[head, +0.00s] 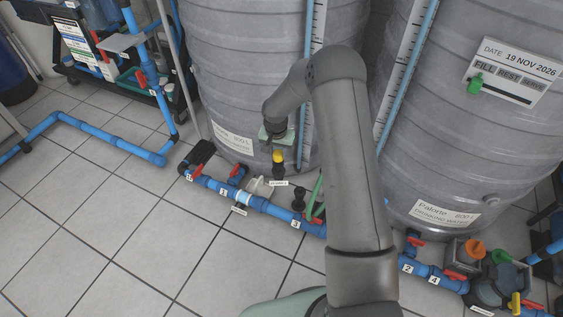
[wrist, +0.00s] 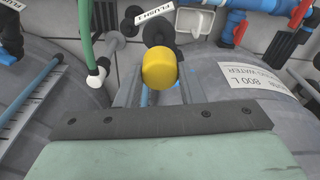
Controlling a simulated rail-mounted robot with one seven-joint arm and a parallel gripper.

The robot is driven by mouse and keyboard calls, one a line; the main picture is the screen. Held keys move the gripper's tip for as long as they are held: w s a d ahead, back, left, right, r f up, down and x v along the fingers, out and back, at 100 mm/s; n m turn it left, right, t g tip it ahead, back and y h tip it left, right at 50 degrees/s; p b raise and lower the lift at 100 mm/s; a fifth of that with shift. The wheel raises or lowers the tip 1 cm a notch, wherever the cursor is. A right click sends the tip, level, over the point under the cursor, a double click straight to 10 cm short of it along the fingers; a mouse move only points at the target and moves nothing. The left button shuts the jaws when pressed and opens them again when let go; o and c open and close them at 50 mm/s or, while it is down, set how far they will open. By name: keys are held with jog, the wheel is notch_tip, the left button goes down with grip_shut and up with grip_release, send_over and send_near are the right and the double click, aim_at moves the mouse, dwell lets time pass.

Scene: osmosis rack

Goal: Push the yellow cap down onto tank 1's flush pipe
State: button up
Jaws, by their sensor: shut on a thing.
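The yellow cap (head: 278,157) is in front of the left tank (head: 240,60), low down by its foot. My gripper (head: 278,146) is just above it and reaches down from the arm. In the wrist view the yellow cap (wrist: 160,69) stands between my two grey fingers (wrist: 160,88), which are shut on it. A short dark pipe stub (head: 278,170) shows directly below the cap, beside a white flush label (head: 279,183). I cannot tell whether the cap touches the stub or how far down it sits. A black round fitting (wrist: 158,30) shows beyond the cap.
A blue pipe run with red valves (head: 235,193) passes along the floor in front of the tank. A green hose (head: 316,195) and a black fitting (head: 298,200) stand to the right of the cap. A second tank (head: 470,110) is at right. The tiled floor at left is mostly clear.

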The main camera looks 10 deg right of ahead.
aim_at(278, 167)
jog(key=shift+f, duration=0.1)
dwell(0.3)
jog(key=shift+f+b, duration=1.7)
jog(key=shift+f, duration=1.1)
jog(key=shift+f+b, duration=0.45)
jog(key=shift+b, duration=0.15)
dwell(0.4)
jog(key=o, duration=1)
jog(key=shift+r, duration=0.15)
notch_tip(278, 167, up, 17)
jog(key=s+p, duration=0.2)
jog(key=p, duration=0.3)
jog(key=shift+a, duration=0.45)
